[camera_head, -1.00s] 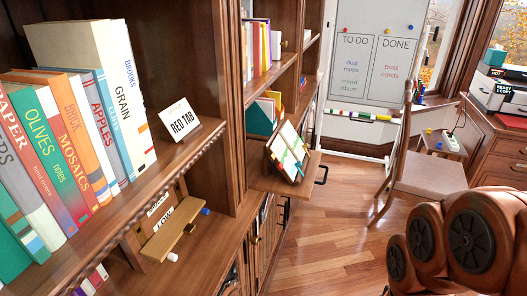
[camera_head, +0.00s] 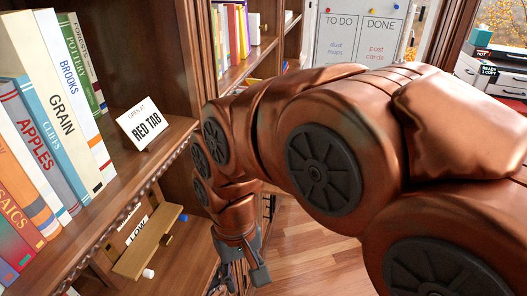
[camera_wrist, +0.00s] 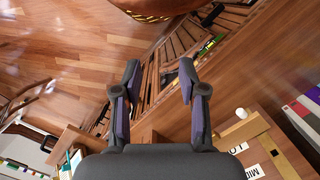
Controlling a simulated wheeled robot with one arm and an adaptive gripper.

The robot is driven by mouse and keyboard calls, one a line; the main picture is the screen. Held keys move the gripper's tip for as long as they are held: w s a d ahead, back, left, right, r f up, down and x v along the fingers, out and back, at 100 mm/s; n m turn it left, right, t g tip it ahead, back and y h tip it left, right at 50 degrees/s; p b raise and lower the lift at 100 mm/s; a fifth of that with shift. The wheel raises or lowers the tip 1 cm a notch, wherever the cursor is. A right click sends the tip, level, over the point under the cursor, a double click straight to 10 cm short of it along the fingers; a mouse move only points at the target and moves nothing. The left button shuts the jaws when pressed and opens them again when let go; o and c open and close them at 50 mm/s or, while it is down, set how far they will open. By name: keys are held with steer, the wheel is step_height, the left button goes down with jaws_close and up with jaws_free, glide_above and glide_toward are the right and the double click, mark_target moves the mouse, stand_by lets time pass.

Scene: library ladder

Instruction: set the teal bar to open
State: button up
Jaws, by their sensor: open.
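My gripper (camera_head: 240,278) hangs down in front of the bookcase in the head view, beside the lower shelf. In the wrist view its two fingers (camera_wrist: 160,70) are spread apart with nothing between them. A slatted wooden front (camera_wrist: 178,48) shows beyond the fingers. A small greenish piece (camera_wrist: 210,45) lies among the slats; I cannot tell whether it is the teal bar. My arm hides much of that area in the head view. A white card (camera_head: 145,123) on the shelf reads "OPEN AT: RED TAB".
A wooden flap (camera_head: 148,243) with a "LOW" label sits in the lower shelf, with a blue knob (camera_head: 183,217) and a white knob (camera_head: 149,273). Books (camera_head: 62,110) stand on the shelf above. Wood floor (camera_wrist: 75,60) is open to the left in the wrist view.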

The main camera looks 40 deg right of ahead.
steer(key=w+d+r+m+t+y, duration=0.1)
steer(key=w+d+r+m, duration=0.1)
steer(key=w+d+m, duration=0.55)
steer(key=w+d+r+m+t+y, duration=0.15)
steer(key=w+d+m, duration=0.3)
steer(key=w, duration=0.65)
steer(key=w+d+f+m+t+p, duration=0.1)
steer(key=w+d+m, duration=0.2)
steer(key=d+m, duration=0.7)
steer(key=w+d+f+m+t+p, duration=0.1)
steer(key=w+d+m+t, duration=0.3)
steer(key=d, duration=1.3)
steer(key=shift+w+a+f+m+g+p, duration=0.15)
steer(key=shift+a+f+g+p, duration=0.25)
steer(key=shift+f, duration=0.85)
steer(key=shift+w+a+f+m+g+p, duration=0.1)
steer(key=shift+w+a+f+g+p, duration=0.2)
steer(key=shift+f, duration=0.9)
steer(key=shift+w+a+f+m+g+p, duration=0.1)
steer(key=shift+a+f+g+p, duration=0.3)
steer(key=shift+f, duration=0.85)
steer(key=shift+d, duration=0.1)
jaws_close()
